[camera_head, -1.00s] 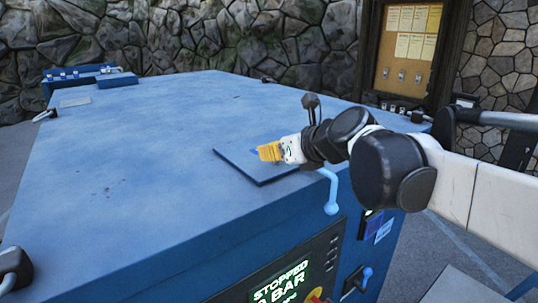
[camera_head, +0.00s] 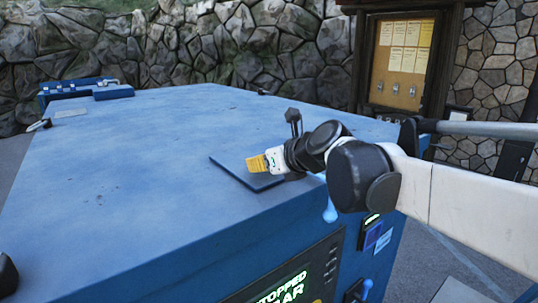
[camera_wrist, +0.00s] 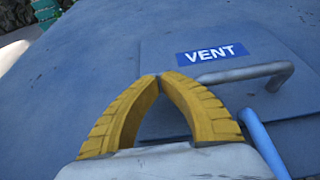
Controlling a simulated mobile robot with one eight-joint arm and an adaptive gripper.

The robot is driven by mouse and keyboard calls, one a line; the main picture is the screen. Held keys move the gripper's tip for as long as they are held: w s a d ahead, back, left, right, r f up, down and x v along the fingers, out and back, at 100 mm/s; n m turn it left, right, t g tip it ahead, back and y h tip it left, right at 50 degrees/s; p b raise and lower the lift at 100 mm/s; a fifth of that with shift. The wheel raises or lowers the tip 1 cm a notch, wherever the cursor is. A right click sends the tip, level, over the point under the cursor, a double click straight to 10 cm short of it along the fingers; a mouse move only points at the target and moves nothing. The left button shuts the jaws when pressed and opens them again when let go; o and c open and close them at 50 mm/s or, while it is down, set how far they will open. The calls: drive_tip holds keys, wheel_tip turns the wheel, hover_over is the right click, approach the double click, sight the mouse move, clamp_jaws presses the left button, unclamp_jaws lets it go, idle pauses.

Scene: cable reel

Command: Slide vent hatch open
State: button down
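The vent hatch (camera_head: 228,166) is a flat blue plate on top of the big blue machine in the head view. In the wrist view the hatch (camera_wrist: 160,60) bears a blue "VENT" label (camera_wrist: 212,54) and a grey bar handle (camera_wrist: 245,73). My gripper (camera_head: 250,166) is over the hatch, its yellow fingers pointing left. In the wrist view the fingertips of my gripper (camera_wrist: 160,78) meet, with nothing seen between them. They are just left of the handle's near-left end. Whether they touch the handle or hatch I cannot tell. In the head view my arm hides the hatch's right part.
A light blue lever (camera_head: 330,208) hangs at the machine's front edge, and a light blue bar (camera_wrist: 262,142) passes right of my fingers. A display panel (camera_head: 285,290) is on the front face. The machine's top (camera_head: 130,150) is mostly clear to the left.

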drive_tip(key=shift+w+d, duration=2.35)
drive_tip(key=shift+d, duration=1.15)
drive_tip(key=shift+w+d, duration=2.4)
drive_tip(key=shift+d, duration=1.15)
drive_tip(key=shift+w+d, duration=2.35)
drive_tip(key=shift+d, duration=1.15)
drive_tip(key=shift+s+a+r+p, duration=0.3)
drive_tip(key=shift+a+r, duration=0.15)
drive_tip(key=shift+r, duration=0.35)
drive_tip(key=shift+s+a+r+p, duration=0.3)
drive_tip(key=shift+a+r, duration=0.15)
drive_tip(key=shift+r, duration=0.3)
drive_tip(key=s+d+r, duration=0.2)
drive_tip(key=s+d, duration=0.4)
drive_tip(key=s, duration=0.4)
drive_tip(key=shift+d, duration=0.4)
